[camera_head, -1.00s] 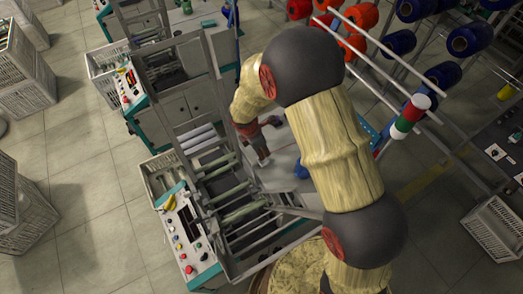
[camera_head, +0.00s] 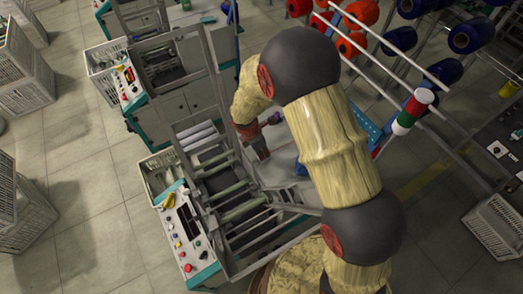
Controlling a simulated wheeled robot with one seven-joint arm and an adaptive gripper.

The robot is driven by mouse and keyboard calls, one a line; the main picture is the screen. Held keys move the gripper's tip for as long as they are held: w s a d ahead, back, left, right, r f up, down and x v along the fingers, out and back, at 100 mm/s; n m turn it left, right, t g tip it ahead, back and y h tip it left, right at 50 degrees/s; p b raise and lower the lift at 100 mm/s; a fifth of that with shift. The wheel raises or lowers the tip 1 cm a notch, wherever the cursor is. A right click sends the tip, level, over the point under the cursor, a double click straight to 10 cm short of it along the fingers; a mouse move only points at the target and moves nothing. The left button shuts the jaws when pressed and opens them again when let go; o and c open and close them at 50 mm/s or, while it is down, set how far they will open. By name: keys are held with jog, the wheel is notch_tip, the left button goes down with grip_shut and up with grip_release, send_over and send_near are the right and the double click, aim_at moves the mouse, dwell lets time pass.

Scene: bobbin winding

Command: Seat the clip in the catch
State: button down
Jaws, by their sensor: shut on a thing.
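My gripper (camera_head: 262,152) is at the right side of the near winding machine (camera_head: 212,215), partly behind my own arm. It points down beside the machine's rollers and pale surface. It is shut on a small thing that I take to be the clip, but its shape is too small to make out. The catch cannot be told apart from the machine's bars and brackets at this size. I cannot tell whether the held thing touches the machine.
A control panel (camera_head: 182,235) with coloured buttons is on the machine's left side. A grey basket (camera_head: 160,172) stands behind it. A rack with red and blue bobbins (camera_head: 468,38) is at upper right. White crates (camera_head: 20,212) stand at far left. Tiled floor is clear between.

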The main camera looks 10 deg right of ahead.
jog(key=shift+f, duration=0.45)
jog(key=c, duration=1.6)
grip_release()
jog(key=v, duration=1.2)
